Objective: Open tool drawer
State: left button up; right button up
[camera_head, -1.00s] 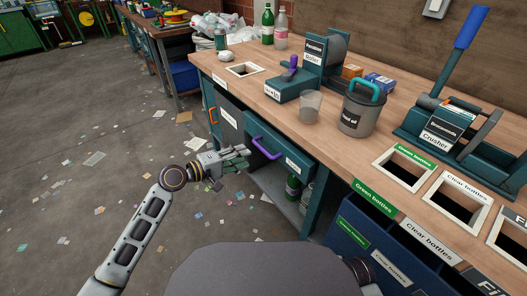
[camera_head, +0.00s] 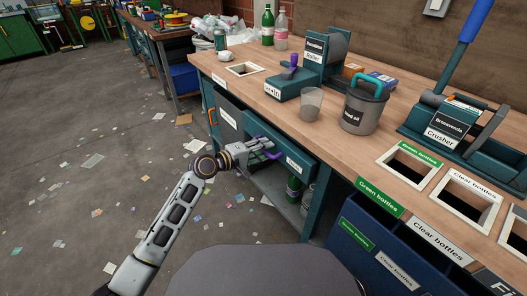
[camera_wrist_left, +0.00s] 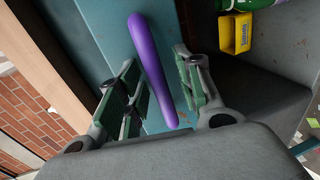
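The tool drawer (camera_head: 308,169) has a teal front with a white label, set under the wooden worktop. It looks shut. Its purple bar handle (camera_wrist_left: 152,72) shows in full in the left wrist view, while in the head view the fingers mostly hide it. My left gripper (camera_head: 270,150) is at the drawer front. In the left wrist view, its two fingers (camera_wrist_left: 157,68) are spread on either side of the handle, with gaps visible between handle and fingers. My right gripper is out of view.
Below the drawer is an open shelf with a green bottle (camera_head: 294,188). A cabinet with an orange handle (camera_head: 213,117) is left of it. A grey bucket (camera_head: 365,108) and a clear cup (camera_head: 311,103) stand on the worktop. The littered floor at left is free of large obstacles.

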pick_arm(q)
jog(key=shift+d, duration=0.1)
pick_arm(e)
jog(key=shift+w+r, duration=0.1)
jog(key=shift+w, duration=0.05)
pick_arm(q)
grip_shut()
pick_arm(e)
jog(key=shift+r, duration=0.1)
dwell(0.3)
